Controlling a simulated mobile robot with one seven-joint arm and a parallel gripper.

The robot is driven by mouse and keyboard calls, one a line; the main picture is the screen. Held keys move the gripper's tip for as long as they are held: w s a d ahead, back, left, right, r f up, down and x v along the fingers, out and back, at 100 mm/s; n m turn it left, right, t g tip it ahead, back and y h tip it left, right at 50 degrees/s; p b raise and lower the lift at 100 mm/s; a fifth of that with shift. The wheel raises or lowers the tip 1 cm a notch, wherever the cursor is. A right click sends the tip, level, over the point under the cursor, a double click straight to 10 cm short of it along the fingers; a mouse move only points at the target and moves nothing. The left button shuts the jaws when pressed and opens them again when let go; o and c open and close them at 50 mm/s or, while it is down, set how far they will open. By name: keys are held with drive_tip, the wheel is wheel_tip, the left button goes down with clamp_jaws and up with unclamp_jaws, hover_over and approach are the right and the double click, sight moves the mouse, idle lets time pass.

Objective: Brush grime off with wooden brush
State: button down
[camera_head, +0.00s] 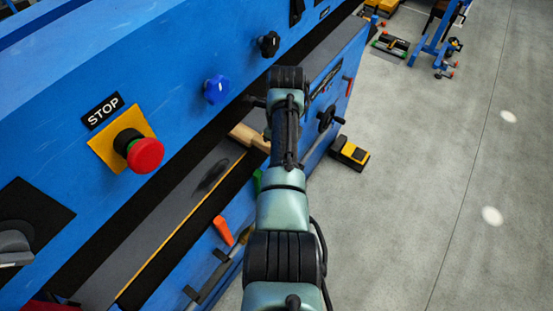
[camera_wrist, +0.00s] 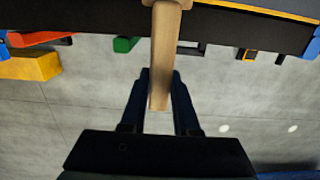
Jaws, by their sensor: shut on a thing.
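A dark grime smudge (camera_head: 212,177) lies on the grey ledge (camera_head: 165,228) of the blue machine in the head view. The wooden brush (camera_head: 250,138) shows as a pale wood piece above the ledge, beyond the smudge and partly behind my arm. In the wrist view its wooden handle (camera_wrist: 164,50) runs between the fingers of my gripper (camera_wrist: 160,74), which is shut on it. The bristles are not visible. My gripper's fingers are mostly hidden behind my arm in the head view. I cannot tell whether the brush touches the ledge.
A red stop button (camera_head: 145,155) on a yellow plate and a blue knob (camera_head: 216,89) stick out of the panel above the ledge. An orange handle (camera_head: 223,230) hangs below its front edge. A yellow-black pedal (camera_head: 349,153) stands on the open grey floor at right.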

drive_tip(key=shift+s, duration=0.1)
drive_tip(key=shift+s+a+p, duration=0.25)
drive_tip(key=shift+s+p, duration=0.05)
drive_tip(key=shift+p, duration=0.65)
drive_tip(key=s+a+p, duration=0.2)
drive_tip(key=p, duration=0.2)
drive_tip(key=shift+s, duration=0.4)
drive_tip(key=shift+p, duration=0.3)
